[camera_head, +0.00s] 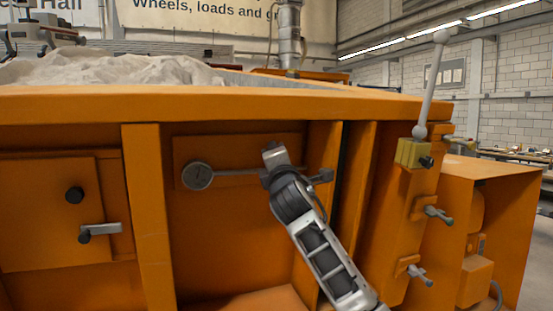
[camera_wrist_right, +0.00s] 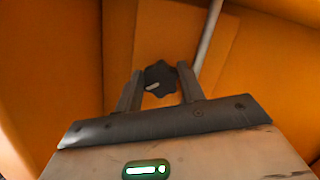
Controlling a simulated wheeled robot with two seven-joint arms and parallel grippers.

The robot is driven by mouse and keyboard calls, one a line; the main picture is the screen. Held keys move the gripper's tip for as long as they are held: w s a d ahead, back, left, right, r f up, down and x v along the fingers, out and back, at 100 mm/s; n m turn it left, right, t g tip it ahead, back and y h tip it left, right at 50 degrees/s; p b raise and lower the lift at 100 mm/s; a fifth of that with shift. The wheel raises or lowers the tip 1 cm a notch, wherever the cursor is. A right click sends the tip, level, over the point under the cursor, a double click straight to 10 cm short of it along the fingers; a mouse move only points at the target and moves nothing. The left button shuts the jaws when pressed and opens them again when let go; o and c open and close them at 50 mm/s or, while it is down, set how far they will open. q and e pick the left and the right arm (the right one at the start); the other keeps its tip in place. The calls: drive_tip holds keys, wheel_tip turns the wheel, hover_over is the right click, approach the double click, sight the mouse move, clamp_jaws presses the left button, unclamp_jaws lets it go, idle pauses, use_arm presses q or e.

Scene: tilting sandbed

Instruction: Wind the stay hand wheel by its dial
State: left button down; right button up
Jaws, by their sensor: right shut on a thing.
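The dial (camera_head: 197,176) is a round grey gauge on the orange front panel, left of my right gripper; its reading is too small to make out. A grey rod (camera_head: 236,173) runs from the dial to the right, to where my gripper is. The hand wheel (camera_wrist_right: 158,79) is a dark lobed knob in the right wrist view. My right gripper (camera_wrist_right: 160,72) is shut on it, one finger on each side. In the head view my right gripper (camera_head: 274,165) hides the wheel. My left gripper is not in view.
Orange uprights (camera_head: 147,210) stand either side of the recessed panel. A tall lever (camera_head: 431,85) and clamp handles stand at the right. Pale sand (camera_head: 110,70) fills the bed above.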

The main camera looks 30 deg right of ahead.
drive_tip(key=m+g, duration=0.1)
drive_tip(key=m, duration=0.4)
drive_tip(key=shift+f+m, duration=0.1)
drive_tip(key=shift+m, duration=0.2)
idle(0.5)
drive_tip(key=o, duration=1)
drive_tip(key=shift+c, duration=0.2)
